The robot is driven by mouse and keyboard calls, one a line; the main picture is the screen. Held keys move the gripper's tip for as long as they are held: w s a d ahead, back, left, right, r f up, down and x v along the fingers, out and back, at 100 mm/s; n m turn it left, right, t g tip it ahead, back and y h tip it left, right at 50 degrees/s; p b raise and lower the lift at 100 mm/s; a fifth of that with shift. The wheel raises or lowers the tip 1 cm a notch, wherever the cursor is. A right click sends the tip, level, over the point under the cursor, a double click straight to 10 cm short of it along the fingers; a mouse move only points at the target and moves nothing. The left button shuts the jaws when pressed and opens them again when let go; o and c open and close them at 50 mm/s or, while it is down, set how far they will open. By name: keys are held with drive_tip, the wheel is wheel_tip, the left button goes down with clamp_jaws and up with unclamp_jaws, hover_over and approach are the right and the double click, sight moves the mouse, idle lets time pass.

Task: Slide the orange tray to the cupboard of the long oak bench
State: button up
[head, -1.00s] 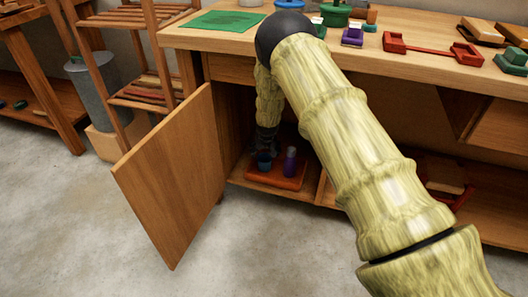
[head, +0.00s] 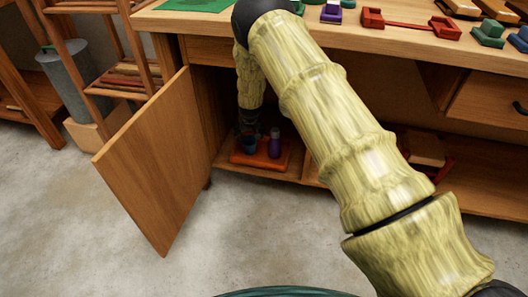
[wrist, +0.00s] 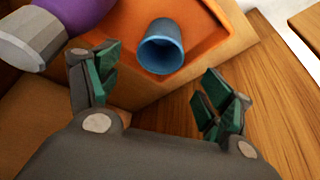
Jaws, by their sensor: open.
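The orange tray (head: 262,163) lies on the floor of the open cupboard (head: 226,163) at the left end of the long oak bench (head: 345,38). A blue cup (head: 249,144) and a purple bottle (head: 274,147) stand on it. In the wrist view the tray (wrist: 210,42) fills the upper middle, with the cup (wrist: 161,50) near its edge and the bottle's grey cap (wrist: 30,40) at upper left. My gripper (wrist: 155,92) is open and empty, its fingers apart on the near side of the cup. In the head view my gripper is dark and partly hidden in shadow.
The cupboard door (head: 150,165) stands wide open to the left. A wooden rack (head: 85,50) and a grey canister (head: 72,90) stand beyond it. Blocks and a red bar piece (head: 405,24) lie on the bench top. The floor in front (head: 240,235) is clear.

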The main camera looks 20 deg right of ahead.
drive_tip(key=shift+c, duration=0.2)
drive_tip(key=shift+s, duration=0.1)
drive_tip(key=c, duration=0.4)
drive_tip(key=s+m+g+b, duration=0.1)
drive_tip(key=s, duration=0.1)
drive_tip(key=s+a+f+m+g+b, duration=0.1)
drive_tip(key=s+b, duration=0.1)
drive_tip(key=s, duration=0.1)
drive_tip(key=s+a+m+b, duration=0.1)
drive_tip(key=s+b, duration=0.1)
drive_tip(key=s, duration=0.1)
drive_tip(key=shift+s+a+f+g, duration=0.1)
drive_tip(key=shift+a+f+g, duration=0.15)
drive_tip(key=shift+f+g, duration=0.15)
drive_tip(key=c, duration=1.3)
drive_tip(key=shift+m+g+y, duration=0.4)
drive_tip(key=shift+m+g, duration=0.4)
drive_tip(key=s+b, duration=0.1)
drive_tip(key=s, duration=0.1)
drive_tip(key=s+a+b, duration=0.1)
drive_tip(key=s, duration=0.2)
drive_tip(key=shift+s+a+r, duration=0.1)
drive_tip(key=shift+r, duration=0.05)
clamp_jaws()
drive_tip(key=w+d+f+b, duration=0.2)
drive_tip(key=w+f+b, duration=0.1)
drive_tip(key=f+b, duration=0.4)
drive_tip(key=shift+w+d+f+b, duration=0.2)
drive_tip(key=shift+f+b, duration=0.15)
drive_tip(key=shift+f, duration=0.95)
